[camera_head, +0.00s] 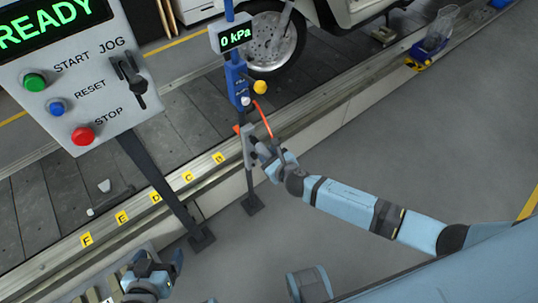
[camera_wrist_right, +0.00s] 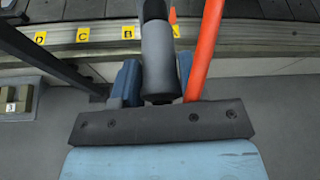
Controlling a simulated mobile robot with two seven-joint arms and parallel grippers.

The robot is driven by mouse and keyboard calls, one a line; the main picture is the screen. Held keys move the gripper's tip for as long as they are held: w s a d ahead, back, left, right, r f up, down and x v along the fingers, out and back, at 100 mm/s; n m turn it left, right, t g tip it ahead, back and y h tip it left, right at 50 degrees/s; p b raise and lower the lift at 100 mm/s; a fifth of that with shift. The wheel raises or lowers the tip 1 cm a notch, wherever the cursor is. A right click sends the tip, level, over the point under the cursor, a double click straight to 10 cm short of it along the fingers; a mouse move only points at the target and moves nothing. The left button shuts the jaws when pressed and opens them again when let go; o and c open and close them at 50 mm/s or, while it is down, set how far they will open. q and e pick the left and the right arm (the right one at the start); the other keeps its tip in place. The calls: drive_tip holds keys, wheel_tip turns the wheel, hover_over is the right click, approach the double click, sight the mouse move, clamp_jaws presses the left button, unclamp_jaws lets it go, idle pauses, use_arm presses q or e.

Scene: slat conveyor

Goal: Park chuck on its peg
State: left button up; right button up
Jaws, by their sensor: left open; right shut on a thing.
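A dark grey cylindrical chuck (camera_wrist_right: 158,65) stands between the fingers of my right gripper (camera_head: 262,149), which is shut on it. An orange hose (camera_head: 263,119) runs down to it from the blue air station (camera_head: 237,82); the hose also shows beside the chuck in the right wrist view (camera_wrist_right: 205,45). The right gripper is at the station's post, just below the blue unit, close to a grey bracket (camera_head: 247,145). I cannot make out the peg clearly. My left gripper (camera_head: 160,264) is open and empty, low in the head view.
A control panel (camera_head: 75,70) reads READY; its post (camera_head: 165,190) stands between my grippers. The station display (camera_head: 235,38) reads 0 kPa. The slat conveyor (camera_head: 60,205) has a lettered edge. A vehicle wheel (camera_head: 272,45) stands behind the station. The floor at right is clear.

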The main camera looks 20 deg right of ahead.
use_arm(q)
drive_tip(key=shift+r, duration=0.15)
use_arm(e)
drive_tip(key=shift+w+a, duration=0.2)
drive_tip(key=shift+w, duration=0.35)
idle(0.3)
drive_tip(key=o, duration=1.2)
drive_tip(key=shift+c, duration=0.2)
use_arm(q)
drive_tip(key=shift+s+a+p, duration=0.1)
drive_tip(key=shift+p, duration=1.05)
use_arm(e)
drive_tip(key=v, duration=1.3)
drive_tip(key=shift+s+r, duration=0.15)
drive_tip(key=shift+s, duration=0.2)
use_arm(q)
drive_tip(key=shift+a, duration=0.2)
